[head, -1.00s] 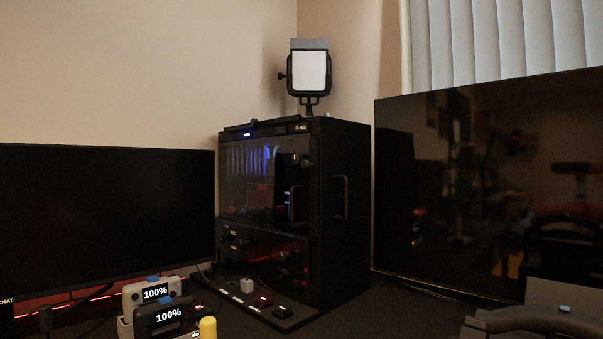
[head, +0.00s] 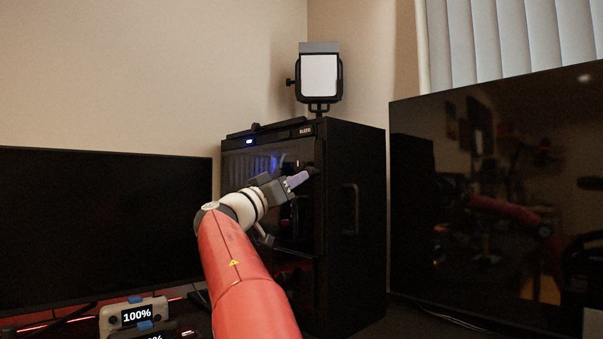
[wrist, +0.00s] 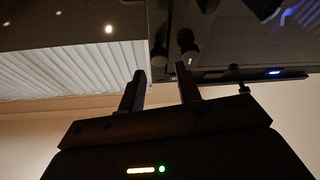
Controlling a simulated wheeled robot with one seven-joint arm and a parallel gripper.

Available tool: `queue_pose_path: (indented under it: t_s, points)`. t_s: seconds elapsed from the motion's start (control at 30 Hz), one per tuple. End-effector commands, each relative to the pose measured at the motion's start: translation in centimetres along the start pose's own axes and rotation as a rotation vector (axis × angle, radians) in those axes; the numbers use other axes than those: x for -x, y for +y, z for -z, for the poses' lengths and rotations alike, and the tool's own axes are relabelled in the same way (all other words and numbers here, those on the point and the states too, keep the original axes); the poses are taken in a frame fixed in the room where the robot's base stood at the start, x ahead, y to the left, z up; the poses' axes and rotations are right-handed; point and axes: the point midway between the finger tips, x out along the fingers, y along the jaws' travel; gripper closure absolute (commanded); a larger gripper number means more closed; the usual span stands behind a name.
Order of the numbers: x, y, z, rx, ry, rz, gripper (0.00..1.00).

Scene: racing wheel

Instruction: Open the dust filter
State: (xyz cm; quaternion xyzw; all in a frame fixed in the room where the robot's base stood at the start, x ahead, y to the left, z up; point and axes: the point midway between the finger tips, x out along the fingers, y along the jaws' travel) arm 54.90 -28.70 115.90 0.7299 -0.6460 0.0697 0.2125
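A black cabinet-like box (head: 352,225) with a dark glossy front stands in the corner. I cannot tell for sure which part is the dust filter. A small dark knob (head: 313,170) sits at the upper right of its front. My gripper (head: 303,178) is at that upper right part, with its purple-grey fingers pointing at the knob. In the wrist view, my gripper (wrist: 161,72) has its two fingers apart with nothing held between them. A dark knob shape (wrist: 187,45) shows just beyond the right fingertip. Contact is not clear. My arm hides much of the box's front.
A monitor (head: 100,225) stands at the left, and a large dark screen (head: 500,200) at the right. A lamp panel (head: 319,76) stands on the box. Small devices reading 100% (head: 134,316) lie at the lower left.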

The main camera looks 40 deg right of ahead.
Motion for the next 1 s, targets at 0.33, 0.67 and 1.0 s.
queue_pose_path:
  t_s: [0.33, 0.67, 1.0]
  points:
    - [-5.5, 0.1, 0.2, 0.003, -0.002, 0.0, 0.66]
    - [-6.3, 0.0, -0.1, 0.002, -0.002, 0.003, 0.66]
    - [-6.3, 0.0, 0.0, 0.003, -0.002, 0.004, 1.0]
